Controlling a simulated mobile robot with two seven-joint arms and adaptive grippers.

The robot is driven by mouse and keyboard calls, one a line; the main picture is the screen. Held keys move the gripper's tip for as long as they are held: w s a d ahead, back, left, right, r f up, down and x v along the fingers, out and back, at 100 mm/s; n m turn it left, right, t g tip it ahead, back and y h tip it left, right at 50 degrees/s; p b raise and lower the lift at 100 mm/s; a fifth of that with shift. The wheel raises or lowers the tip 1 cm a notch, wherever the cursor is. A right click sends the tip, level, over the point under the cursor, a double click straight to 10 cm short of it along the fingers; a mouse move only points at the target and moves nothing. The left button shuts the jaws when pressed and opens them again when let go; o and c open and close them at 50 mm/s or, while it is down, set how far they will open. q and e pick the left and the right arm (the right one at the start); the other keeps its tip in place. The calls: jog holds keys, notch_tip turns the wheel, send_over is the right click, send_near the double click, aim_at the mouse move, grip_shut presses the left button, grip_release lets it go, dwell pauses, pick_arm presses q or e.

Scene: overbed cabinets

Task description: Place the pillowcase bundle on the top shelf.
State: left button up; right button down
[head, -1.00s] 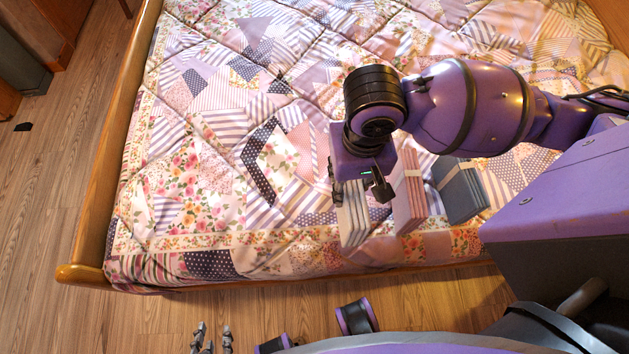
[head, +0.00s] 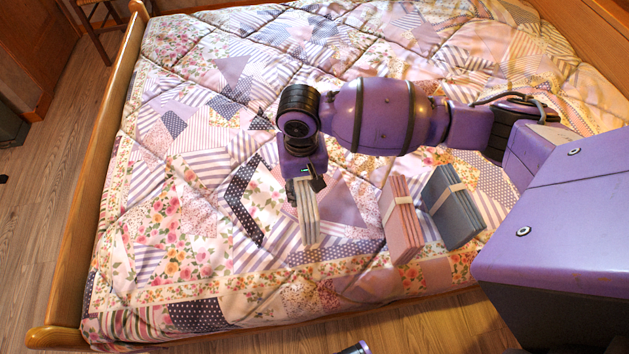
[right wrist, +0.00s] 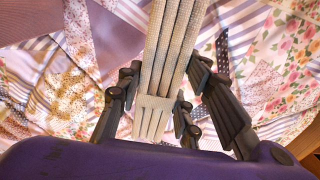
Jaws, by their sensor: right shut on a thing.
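A cream-white folded cloth bundle (head: 309,223) with a pale band hangs below my right gripper (head: 304,187), which is shut on its upper end. In the right wrist view the bundle (right wrist: 173,45) stretches away between the fingers of the gripper (right wrist: 155,105). Its height above the quilt is hard to tell. A pink banded bundle (head: 400,225) and a blue-grey banded bundle (head: 455,212) stand side by side on the bed to the right. No label shows which one is the pillowcase bundle. The top shelf is out of view. My left gripper is out of view.
The bed with its patchwork quilt (head: 190,250) fills most of the head view. Its wooden rail (head: 92,170) runs along the left, with a corner post (head: 52,338) at lower left. Wood floor (head: 50,200) is open at left. A stool (head: 100,20) stands at upper left.

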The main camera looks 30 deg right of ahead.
jog(key=shift+w+f+b, duration=0.2)
jog(key=shift+f+b, duration=0.1)
jog(key=shift+f, duration=1.35)
jog(key=c, duration=1.2)
grip_release()
